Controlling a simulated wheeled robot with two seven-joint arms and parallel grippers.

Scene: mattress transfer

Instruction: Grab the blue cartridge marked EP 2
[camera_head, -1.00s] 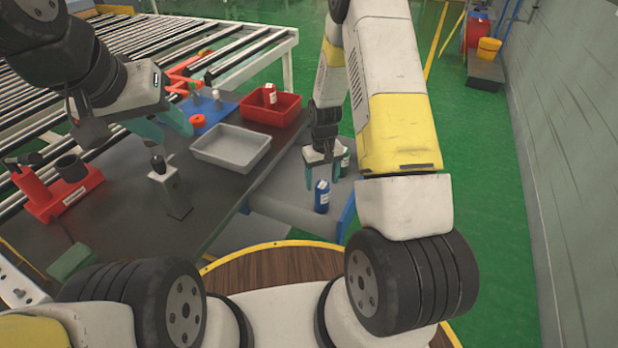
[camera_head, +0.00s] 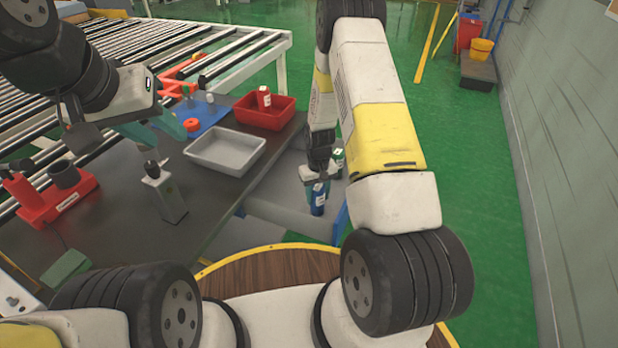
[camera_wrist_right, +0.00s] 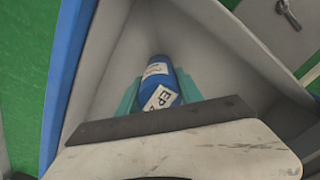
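The blue cartridge (camera_head: 318,203) stands in the grey bin beside the table's right end. In the right wrist view the cartridge (camera_wrist_right: 158,82) has a white label reading EP; the number is not readable. My right gripper (camera_head: 317,192) is low over it, with its teal fingers on either side. In that view the fingers (camera_wrist_right: 160,92) flank the cartridge closely; firm contact on both sides cannot be made out. My left gripper (camera_head: 168,132) hangs over the table at left, its teal fingers apart and nothing seen between them.
A green cartridge (camera_head: 338,160) stands just behind my right gripper in the grey bin (camera_head: 285,215).

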